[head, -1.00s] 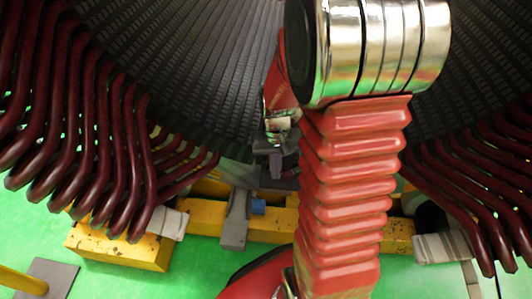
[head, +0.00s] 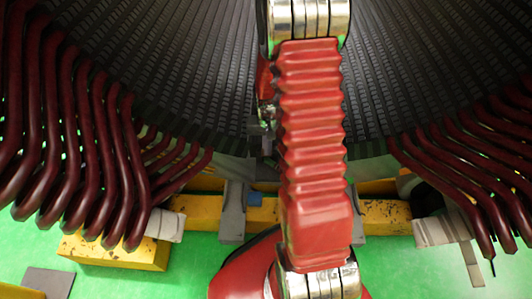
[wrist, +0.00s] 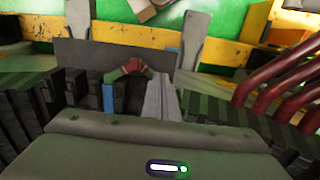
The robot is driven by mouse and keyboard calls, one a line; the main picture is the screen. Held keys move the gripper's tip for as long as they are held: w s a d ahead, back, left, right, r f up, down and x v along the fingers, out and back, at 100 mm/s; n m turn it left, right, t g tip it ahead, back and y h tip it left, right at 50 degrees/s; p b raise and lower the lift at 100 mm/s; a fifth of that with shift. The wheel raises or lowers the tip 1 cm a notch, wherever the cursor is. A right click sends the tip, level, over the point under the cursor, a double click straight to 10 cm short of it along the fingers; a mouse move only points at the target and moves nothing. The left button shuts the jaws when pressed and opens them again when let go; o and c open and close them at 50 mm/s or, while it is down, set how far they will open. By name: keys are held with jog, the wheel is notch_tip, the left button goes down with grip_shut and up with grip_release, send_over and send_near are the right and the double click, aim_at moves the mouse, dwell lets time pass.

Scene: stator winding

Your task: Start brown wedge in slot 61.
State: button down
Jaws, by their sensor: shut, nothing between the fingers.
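The stator bore (head: 190,70) is a dark curved wall with many narrow slots, filling the top of the head view. No slot number is readable, so I cannot tell which is slot 61. My gripper (head: 267,142) is low in the bore, partly hidden by my red-sleeved arm; it is shut and empty. In the wrist view a small reddish-brown piece (wrist: 131,69) shows among dark upright strips, against a grey plate. I cannot tell whether it is the brown wedge.
Dark red coil ends (head: 85,150) crowd the left, and more coil ends (head: 465,165) the right. They also show at the right of the wrist view (wrist: 285,80). Yellow beams (head: 115,250) with grey brackets (head: 233,212) lie below the bore on a green floor (head: 185,275).

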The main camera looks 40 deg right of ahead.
jog(key=shift+a, duration=0.2)
jog(key=shift+f, duration=0.15)
notch_tip(320, 180, down, 10)
jog(key=shift+r, duration=0.1)
jog(key=shift+w+d, duration=0.7)
jog(key=shift+w, duration=0.2)
jog(key=shift+w+d, duration=0.5)
jog(key=shift+w, duration=0.25)
jog(key=shift+d, duration=0.1)
jog(key=shift+w+d, duration=0.55)
jog(key=shift+w, duration=0.25)
